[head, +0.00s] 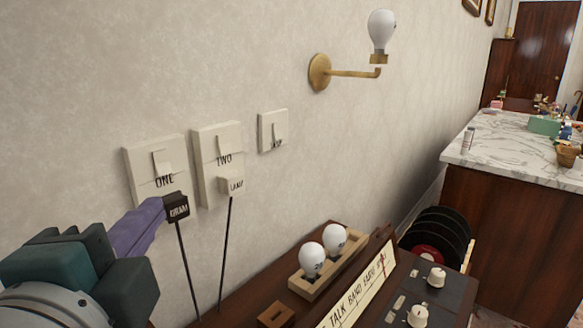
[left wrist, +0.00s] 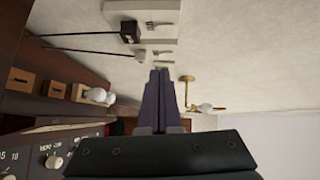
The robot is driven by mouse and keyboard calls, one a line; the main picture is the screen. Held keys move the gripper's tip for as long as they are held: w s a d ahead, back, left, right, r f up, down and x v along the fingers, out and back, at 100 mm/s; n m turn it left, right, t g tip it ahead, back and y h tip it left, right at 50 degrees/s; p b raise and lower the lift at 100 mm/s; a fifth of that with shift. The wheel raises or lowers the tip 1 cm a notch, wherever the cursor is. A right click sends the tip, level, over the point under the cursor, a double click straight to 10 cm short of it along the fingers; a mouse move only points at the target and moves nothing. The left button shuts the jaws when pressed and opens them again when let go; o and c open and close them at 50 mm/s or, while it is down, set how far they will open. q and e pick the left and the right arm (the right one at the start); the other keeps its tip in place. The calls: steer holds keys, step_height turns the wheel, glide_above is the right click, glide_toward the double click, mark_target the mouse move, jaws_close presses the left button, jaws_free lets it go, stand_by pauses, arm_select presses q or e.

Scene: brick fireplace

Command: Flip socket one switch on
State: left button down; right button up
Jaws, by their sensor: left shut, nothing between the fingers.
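Socket one (head: 135,160) is a cream wall plate lettered "ONE", with a small rocker switch (head: 160,160) in its upper part. A black plug (head: 178,207) with a cord sits at its lower right corner. The plate and plug also show in the left wrist view (left wrist: 165,5) (left wrist: 130,33). My left gripper (head: 158,208) has purple fingers, shut and empty. In the head view its tips overlap the area just below the plate, left of the black plug. I cannot tell whether they touch anything. My right gripper is not in view.
Socket two (head: 208,150) with a white plug (head: 232,186) is right of socket one. A smaller switch plate (head: 273,130) and a brass wall lamp (head: 345,73) are farther right. Below are a bulb holder (head: 340,262) and a dark console with knobs (head: 425,295).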

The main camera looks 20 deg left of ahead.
arm_select(q)
steer(key=p, duration=0.1)
glide_toward(169, 170)
steer(key=w+d, duration=0.2)
steer(key=w, duration=0.2)
steer(key=a, duration=0.1)
steer(key=w+a, duration=0.1)
steer(key=a, duration=0.1)
steer(key=shift+w+p, duration=0.2)
steer(key=shift+p, duration=0.1)
steer(key=shift+w+a+f, duration=0.15)
steer(key=shift+w+a, duration=0.05)
steer(key=shift+a, duration=0.25)
steer(key=shift+w+a+f+b, duration=0.1)
steer(key=shift+a+f+b, duration=0.3)
steer(key=shift+b, duration=0.7)
steer(key=shift+d+r, duration=0.15)
steer(key=shift+r, duration=0.1)
steer(key=shift+t, duration=0.3)
